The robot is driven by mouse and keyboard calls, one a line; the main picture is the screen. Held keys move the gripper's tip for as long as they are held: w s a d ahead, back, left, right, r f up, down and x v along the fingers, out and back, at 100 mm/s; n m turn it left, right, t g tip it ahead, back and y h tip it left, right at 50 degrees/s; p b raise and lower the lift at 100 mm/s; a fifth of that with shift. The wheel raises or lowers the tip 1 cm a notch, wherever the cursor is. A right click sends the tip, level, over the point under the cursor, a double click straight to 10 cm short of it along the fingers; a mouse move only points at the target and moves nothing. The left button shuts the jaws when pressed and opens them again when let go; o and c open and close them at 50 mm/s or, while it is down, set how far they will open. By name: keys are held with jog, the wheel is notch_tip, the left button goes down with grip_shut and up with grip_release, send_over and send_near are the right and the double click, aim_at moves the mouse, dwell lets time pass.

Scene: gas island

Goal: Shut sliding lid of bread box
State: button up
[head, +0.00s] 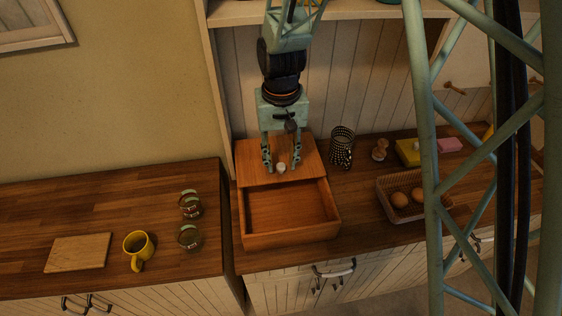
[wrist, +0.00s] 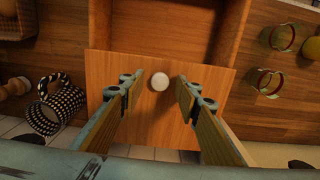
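The wooden bread box (head: 291,237) stands on the counter with its top open at the front and its inside empty. Its sliding lid (head: 250,174) is drawn toward the back wall and covers only the rear part. A small white round knob (head: 281,168) sits near the lid's front edge. My gripper (head: 282,169) points down over the lid, fingers apart on either side of the knob. In the wrist view the lid (wrist: 160,108) fills the middle, and the knob (wrist: 160,81) lies between the open fingertips (wrist: 159,90), touching neither. The box interior (wrist: 165,25) shows at the top.
A black-and-white dotted cup (head: 341,148) stands right of the lid. A basket (head: 414,211) with brown eggs is farther right. Two glass jars (head: 190,238), a yellow mug (head: 138,245) and a cutting board (head: 78,253) are left. The wall is close behind.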

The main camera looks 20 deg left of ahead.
jog(key=shift+f, duration=0.25)
grip_shut()
jog(key=shift+s, duration=0.1)
jog(key=s+d+b, duration=0.2)
jog(key=s+d, duration=0.1)
jog(key=s, duration=0.4)
jog(key=s+d+b, duration=0.3)
jog(key=s, duration=0.4)
jog(key=shift+d, duration=0.2)
grip_release()
jog(key=shift+r, duration=0.1)
jog(key=shift+w, duration=0.1)
